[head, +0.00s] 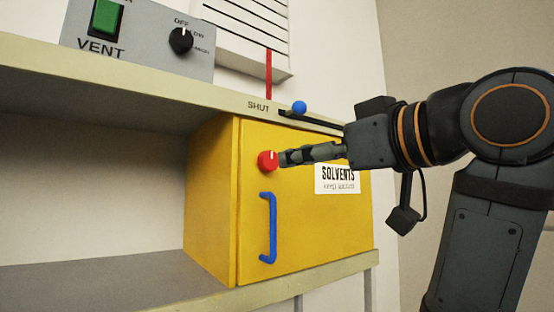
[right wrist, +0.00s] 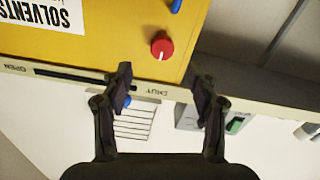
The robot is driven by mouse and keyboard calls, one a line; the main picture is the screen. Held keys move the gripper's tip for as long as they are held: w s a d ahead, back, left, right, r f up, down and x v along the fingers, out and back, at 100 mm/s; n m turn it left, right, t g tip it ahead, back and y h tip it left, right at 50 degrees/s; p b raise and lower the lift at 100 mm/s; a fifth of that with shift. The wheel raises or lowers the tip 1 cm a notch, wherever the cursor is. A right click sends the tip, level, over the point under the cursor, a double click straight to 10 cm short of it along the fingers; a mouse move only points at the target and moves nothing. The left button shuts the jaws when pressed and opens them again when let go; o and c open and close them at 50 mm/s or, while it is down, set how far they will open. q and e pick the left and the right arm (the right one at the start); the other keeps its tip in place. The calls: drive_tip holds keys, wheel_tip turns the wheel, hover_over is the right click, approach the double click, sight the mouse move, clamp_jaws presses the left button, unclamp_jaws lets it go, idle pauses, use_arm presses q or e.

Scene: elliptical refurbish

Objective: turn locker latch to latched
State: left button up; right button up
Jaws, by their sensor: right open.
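The yellow solvents locker (head: 210,200) has its door closed, with a round red latch knob (head: 267,161) near the door's upper left corner. A pale mark on the knob points roughly up in the head view. The knob (right wrist: 162,48) also shows in the right wrist view, which is turned upside down. My right gripper (head: 284,158) has its fingertips just right of the knob in the head view. In the wrist view its two fingers (right wrist: 160,78) are apart and empty, and the knob lies beyond them. Contact with the knob is not visible. My left gripper is not in view.
A blue door handle (head: 268,228) stands out below the knob. A blue slider ball (head: 299,107) sits in a slot marked SHUT on the shelf edge above. A grey VENT control box (head: 140,38) stands on the shelf. Open shelf space lies left of the locker.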

sight(273, 161)
drive_tip(key=p+x, duration=0.2)
drive_tip(key=x, duration=0.6)
drive_tip(key=shift+s+a+r+p, duration=0.2)
drive_tip(key=shift+s+p, duration=0.05)
drive_tip(key=shift+p, duration=0.15)
drive_tip(key=shift+w+f, duration=0.15)
drive_tip(key=shift+w, duration=0.25)
drive_tip(key=shift+s, duration=0.1)
drive_tip(key=shift+a, duration=0.1)
drive_tip(key=shift+c, duration=1)
drive_tip(key=c, duration=1)
